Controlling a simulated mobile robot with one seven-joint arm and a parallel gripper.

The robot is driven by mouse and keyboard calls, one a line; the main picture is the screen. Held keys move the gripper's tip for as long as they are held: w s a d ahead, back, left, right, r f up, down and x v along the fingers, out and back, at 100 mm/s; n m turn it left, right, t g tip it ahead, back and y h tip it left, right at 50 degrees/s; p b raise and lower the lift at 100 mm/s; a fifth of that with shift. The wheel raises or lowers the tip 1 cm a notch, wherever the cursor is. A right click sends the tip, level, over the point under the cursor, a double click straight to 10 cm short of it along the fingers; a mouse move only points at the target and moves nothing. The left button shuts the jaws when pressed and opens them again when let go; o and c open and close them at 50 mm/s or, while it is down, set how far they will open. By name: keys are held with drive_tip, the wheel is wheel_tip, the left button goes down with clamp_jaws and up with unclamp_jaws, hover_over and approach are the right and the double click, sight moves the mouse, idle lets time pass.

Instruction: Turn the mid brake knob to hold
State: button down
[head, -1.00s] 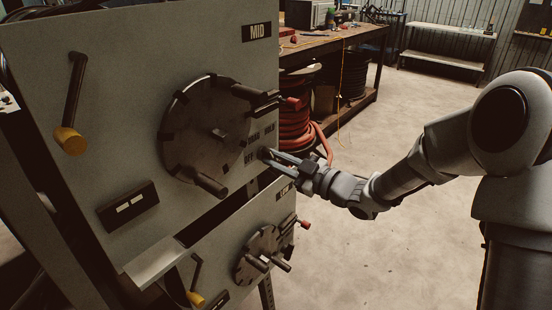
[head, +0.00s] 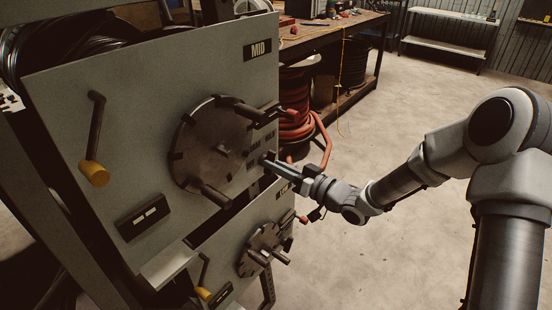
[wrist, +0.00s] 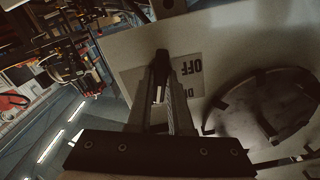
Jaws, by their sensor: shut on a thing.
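The MID panel (head: 130,60) fills the left of the head view. The dark mid brake knob (head: 265,158) is small and sits beside the large round disc (head: 205,145), by a label plate with lettering (head: 254,155). My gripper (head: 270,163) reaches it from the right and is shut on it. In the wrist view, the knob (wrist: 161,62) is between my fingertips (wrist: 160,85), and the word OFF shows on the plate (wrist: 196,68) to its right. A second word below is partly hidden by a finger. The knob's pointing direction is hard to tell.
Handles stick out from the disc close to my gripper. A lower panel with a smaller disc (head: 262,248) is below. A yellow-ended crank (head: 95,172) hangs at left. The floor at right is clear.

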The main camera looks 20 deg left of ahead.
drive_tip(key=shift+m+p, duration=0.6)
drive_tip(key=shift+m, duration=0.4)
drive_tip(key=c, duration=0.8)
unclamp_jaws()
drive_tip(key=v, duration=1.7)
drive_tip(key=shift+s+d+p, duration=0.15)
drive_tip(key=shift+d+p, duration=0.05)
drive_tip(key=shift+p, duration=0.2)
